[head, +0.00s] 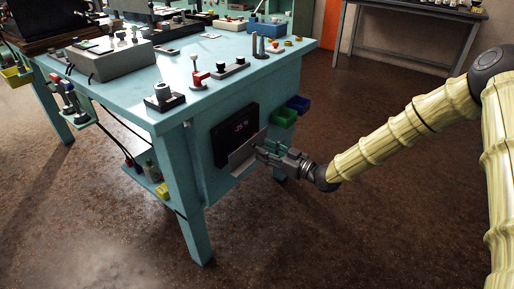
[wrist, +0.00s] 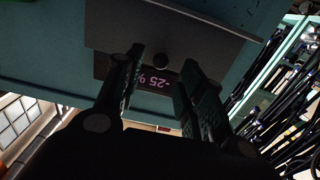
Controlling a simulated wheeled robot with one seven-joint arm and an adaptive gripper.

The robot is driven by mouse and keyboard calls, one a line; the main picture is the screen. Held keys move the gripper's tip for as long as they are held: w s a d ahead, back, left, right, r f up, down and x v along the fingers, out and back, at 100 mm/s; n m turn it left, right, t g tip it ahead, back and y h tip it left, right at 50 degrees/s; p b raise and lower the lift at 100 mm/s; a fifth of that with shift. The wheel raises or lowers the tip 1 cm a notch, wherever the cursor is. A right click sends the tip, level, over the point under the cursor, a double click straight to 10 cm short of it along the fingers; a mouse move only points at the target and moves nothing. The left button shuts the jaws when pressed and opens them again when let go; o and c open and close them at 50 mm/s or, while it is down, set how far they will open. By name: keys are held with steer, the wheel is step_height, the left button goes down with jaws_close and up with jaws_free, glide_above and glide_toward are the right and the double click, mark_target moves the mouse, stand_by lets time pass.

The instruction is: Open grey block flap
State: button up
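The grey flap (head: 241,162) is a flat plate at the lower part of a dark display block (head: 223,128) on the bench's side panel. The display reads "-25 %" and its face is largely uncovered. My gripper (head: 260,149) is at the flap.
The teal bench (head: 200,85) carries several fittings and devices on top. The brown floor right of the bench is open.

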mark_target(255, 145)
steer(key=shift+x, duration=2.2)
jaws_close()
